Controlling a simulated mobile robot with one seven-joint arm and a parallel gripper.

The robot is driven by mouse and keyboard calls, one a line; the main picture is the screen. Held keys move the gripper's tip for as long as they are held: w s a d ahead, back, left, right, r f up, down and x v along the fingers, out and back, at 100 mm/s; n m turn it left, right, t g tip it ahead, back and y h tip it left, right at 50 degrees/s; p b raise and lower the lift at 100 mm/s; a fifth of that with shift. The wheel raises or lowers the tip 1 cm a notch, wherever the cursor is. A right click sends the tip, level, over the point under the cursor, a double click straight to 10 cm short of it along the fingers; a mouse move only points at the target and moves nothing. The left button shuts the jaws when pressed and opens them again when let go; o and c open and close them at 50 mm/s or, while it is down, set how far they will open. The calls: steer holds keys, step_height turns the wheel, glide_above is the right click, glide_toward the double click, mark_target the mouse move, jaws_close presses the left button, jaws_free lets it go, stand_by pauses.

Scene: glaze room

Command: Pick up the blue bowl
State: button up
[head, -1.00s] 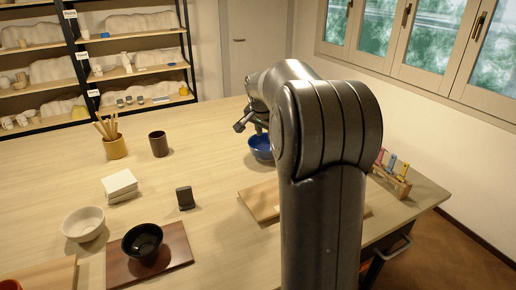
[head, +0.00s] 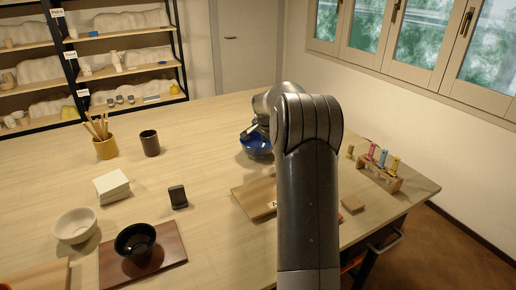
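The blue bowl (head: 257,150) stands on the far part of the wooden table, partly hidden behind my arm.
A wooden board (head: 254,199) lies in front of the bowl. A rack of coloured bottles (head: 380,171) stands at right. A dark cup (head: 149,143), tool pot (head: 106,148), white tiles (head: 112,186), white bowl (head: 75,226) and black bowl (head: 136,240) are at left.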

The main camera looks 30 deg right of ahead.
steer(key=x, duration=0.4)
steer(key=shift+d+f, duration=0.1)
steer(key=shift+d, duration=0.1)
jaws_close()
